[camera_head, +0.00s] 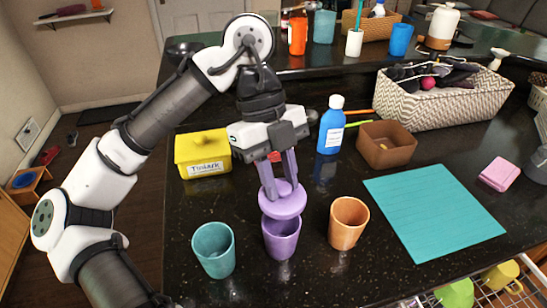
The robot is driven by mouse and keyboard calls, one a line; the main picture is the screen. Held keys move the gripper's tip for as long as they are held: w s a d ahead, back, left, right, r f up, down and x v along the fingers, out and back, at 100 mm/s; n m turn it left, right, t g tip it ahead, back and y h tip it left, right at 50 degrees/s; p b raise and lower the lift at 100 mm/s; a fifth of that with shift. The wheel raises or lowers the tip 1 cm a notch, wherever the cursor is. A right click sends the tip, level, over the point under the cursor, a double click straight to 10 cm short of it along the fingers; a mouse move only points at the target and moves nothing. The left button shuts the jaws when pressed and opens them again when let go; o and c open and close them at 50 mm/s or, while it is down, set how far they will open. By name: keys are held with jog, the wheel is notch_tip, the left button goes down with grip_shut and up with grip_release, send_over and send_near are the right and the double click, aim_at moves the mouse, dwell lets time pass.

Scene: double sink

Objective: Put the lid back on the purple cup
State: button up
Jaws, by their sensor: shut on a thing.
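The purple cup (281,240) stands upright on the dark counter, between a teal cup and an orange cup. The purple lid (283,200) is a flat disc with a raised grip. My gripper (277,177) points down and is shut on the upper part of the lid. The lid is directly over the cup's mouth and hides the far part of its rim. Whether the lid touches the rim or hangs just above it, I cannot tell.
A teal cup (214,250) is close on the left and an orange cup (348,222) close on the right. Behind stand a yellow box (203,155), a blue bottle (331,126) and a brown box (386,146). A teal mat (434,210) lies flat at right.

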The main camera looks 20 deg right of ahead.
aim_at(280, 203)
jog(key=shift+s+f+b, duration=0.1)
jog(key=shift+f+b, duration=0.65)
jog(key=shift+b, duration=0.15)
notch_tip(280, 203, down, 3)
jog(key=b, duration=0.3)
jog(key=shift+f+b, duration=0.4)
jog(key=shift+f, duration=0.5)
jog(key=shift+p, duration=0.75)
jog(key=shift+f+p, duration=0.15)
jog(key=shift+p, duration=0.55)
dwell(1.2)
jog(key=o, duration=1.5)
